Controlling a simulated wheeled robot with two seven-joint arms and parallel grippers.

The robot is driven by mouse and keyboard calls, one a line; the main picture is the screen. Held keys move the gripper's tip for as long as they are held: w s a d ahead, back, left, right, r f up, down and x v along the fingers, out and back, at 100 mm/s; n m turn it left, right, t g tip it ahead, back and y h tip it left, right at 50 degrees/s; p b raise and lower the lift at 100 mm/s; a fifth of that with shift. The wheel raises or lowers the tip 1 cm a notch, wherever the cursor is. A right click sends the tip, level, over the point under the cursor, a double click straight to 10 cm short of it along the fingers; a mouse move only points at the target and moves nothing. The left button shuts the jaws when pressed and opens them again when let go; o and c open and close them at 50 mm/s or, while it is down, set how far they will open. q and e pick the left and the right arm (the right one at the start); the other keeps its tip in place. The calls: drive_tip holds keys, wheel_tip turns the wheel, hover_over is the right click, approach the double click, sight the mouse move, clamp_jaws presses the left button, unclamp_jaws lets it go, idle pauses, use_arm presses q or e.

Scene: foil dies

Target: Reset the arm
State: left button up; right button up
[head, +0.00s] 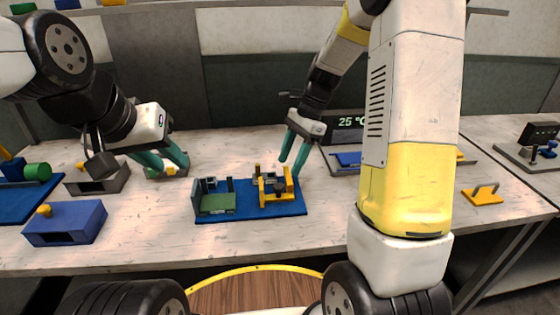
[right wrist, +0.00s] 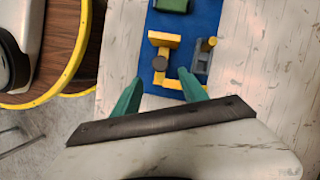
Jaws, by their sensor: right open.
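My right gripper (head: 290,167) is open, its teal fingers pointing down just behind the yellow fixture (head: 284,188) on the blue mat (head: 250,208). In the right wrist view its open fingers (right wrist: 160,82) appear on either side of the yellow fixture (right wrist: 165,38), with nothing visibly held; contact with the fixture cannot be told. My left gripper (head: 171,166) is at the left, over the table, with its teal fingers apart and empty. A small green piece with a yellow knob (head: 167,172) sits just below its fingers.
A green fixture (head: 216,203) stands on the mat's left part. A blue box with a yellow knob (head: 66,224) and a dark grey box (head: 97,180) stand left. A display (head: 346,124) is behind, a yellow handled plate (head: 483,195) at right. The table front is clear.

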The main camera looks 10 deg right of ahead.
drive_tip(key=shift+d+r, duration=0.2)
drive_tip(key=shift+r, duration=0.15)
drive_tip(key=s+d+r+n+t+h, duration=0.1)
drive_tip(key=s+r+n+t, duration=0.3)
drive_tip(key=s+r+n, duration=0.3)
drive_tip(key=s+d+r+n+t, duration=0.1)
drive_tip(key=s+r+n+t, duration=0.2)
drive_tip(key=s+r+n, duration=0.4)
drive_tip(key=shift+s+d+t+h, duration=0.35)
drive_tip(key=shift+s+t+h, duration=0.05)
drive_tip(key=shift+s, duration=1.85)
